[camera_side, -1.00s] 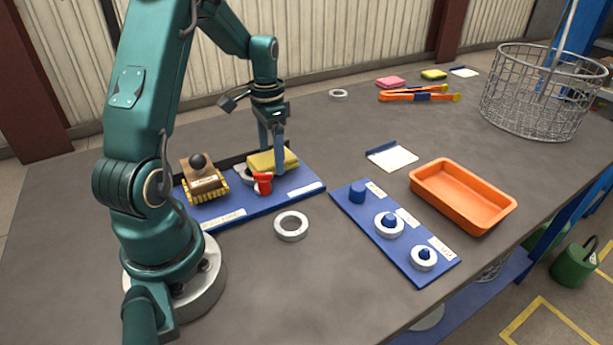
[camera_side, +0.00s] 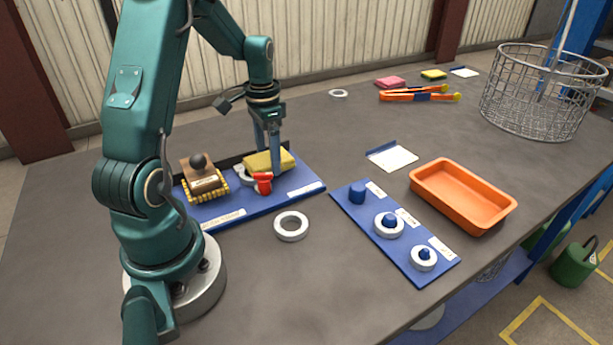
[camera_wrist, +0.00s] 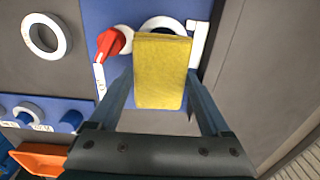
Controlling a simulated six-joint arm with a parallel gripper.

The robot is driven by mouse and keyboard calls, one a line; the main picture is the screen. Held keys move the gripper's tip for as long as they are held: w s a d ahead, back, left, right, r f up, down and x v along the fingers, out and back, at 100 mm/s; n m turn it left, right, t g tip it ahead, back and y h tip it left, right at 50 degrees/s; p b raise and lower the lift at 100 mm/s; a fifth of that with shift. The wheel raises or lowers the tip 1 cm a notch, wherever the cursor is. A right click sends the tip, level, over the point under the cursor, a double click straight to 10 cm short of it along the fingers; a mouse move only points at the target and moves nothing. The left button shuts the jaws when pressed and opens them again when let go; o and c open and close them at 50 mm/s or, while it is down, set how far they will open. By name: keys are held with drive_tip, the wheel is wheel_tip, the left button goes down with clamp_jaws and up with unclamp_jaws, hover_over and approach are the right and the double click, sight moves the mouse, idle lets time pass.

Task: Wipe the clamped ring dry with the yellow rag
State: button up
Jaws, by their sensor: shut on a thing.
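My gripper (camera_side: 267,158) is shut on the yellow rag (camera_side: 283,159), a thick block-like pad. The rag also fills the space between my fingers in the wrist view (camera_wrist: 162,70). It is over the clamped ring (camera_side: 243,176), a pale ring on the blue board (camera_side: 220,208), and covers much of it. In the wrist view part of the ring (camera_wrist: 164,21) shows beyond the rag's far edge. The red clamp handle (camera_side: 263,183) is beside the rag. I cannot tell whether the rag touches the ring.
A wooden block with a dark knob (camera_side: 204,178) stands at the board's left. A loose ring (camera_side: 291,226) lies in front. A blue peg board (camera_side: 375,236) with rings and an orange tray (camera_side: 461,195) are to the right. A wire basket (camera_side: 540,90) stands farther back.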

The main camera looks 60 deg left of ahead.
drive_tip(key=shift+s+d+f, duration=0.1)
drive_tip(key=shift+s+f, duration=0.05)
drive_tip(key=shift+s, duration=0.2)
drive_tip(key=shift+w, duration=0.1)
drive_tip(key=shift+w, duration=0.15)
drive_tip(key=shift+c, duration=0.7)
drive_tip(key=shift+w, duration=0.85)
drive_tip(key=shift+s, duration=0.1)
drive_tip(key=shift+s, duration=0.95)
